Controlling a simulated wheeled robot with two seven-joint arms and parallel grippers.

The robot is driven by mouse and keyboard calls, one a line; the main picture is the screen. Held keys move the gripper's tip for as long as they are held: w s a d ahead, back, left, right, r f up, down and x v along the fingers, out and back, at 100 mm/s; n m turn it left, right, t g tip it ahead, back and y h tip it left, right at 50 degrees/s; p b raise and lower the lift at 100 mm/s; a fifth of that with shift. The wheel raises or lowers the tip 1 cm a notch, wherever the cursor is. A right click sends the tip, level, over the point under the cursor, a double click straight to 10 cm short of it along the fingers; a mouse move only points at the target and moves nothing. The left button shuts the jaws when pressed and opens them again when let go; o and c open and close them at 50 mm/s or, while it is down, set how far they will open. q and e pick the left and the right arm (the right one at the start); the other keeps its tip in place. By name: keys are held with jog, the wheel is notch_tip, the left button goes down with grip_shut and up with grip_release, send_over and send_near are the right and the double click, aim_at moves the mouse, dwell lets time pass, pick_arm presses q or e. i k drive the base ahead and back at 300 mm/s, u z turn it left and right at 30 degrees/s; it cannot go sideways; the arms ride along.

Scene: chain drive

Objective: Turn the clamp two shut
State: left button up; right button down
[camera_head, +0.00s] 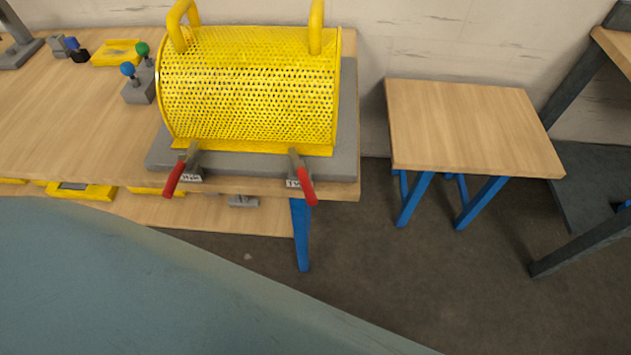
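A yellow perforated guard (248,95) with two yellow handles on top sits on a grey base plate (346,130) at the edge of the wooden workbench. Two clamps with red levers are on the plate's front edge, one at the left (174,178) and one at the right (305,185). Both levers point down and outward past the bench edge. The small white labels beside them are too small to read surely, so I cannot tell which is clamp two. Neither of my grippers is in view.
The workbench (80,135) holds a grey block with blue and green knobs (140,85) and a yellow tray (117,53) at the left. A small wooden table (465,125) with blue legs stands at the right. Open floor (430,275) lies in front. A large blue-grey surface fills the lower left.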

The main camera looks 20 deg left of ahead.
aim_at(298, 167)
jog(key=u, duration=0.55)
jog(key=i, duration=0.15)
jog(key=u, duration=0.65)
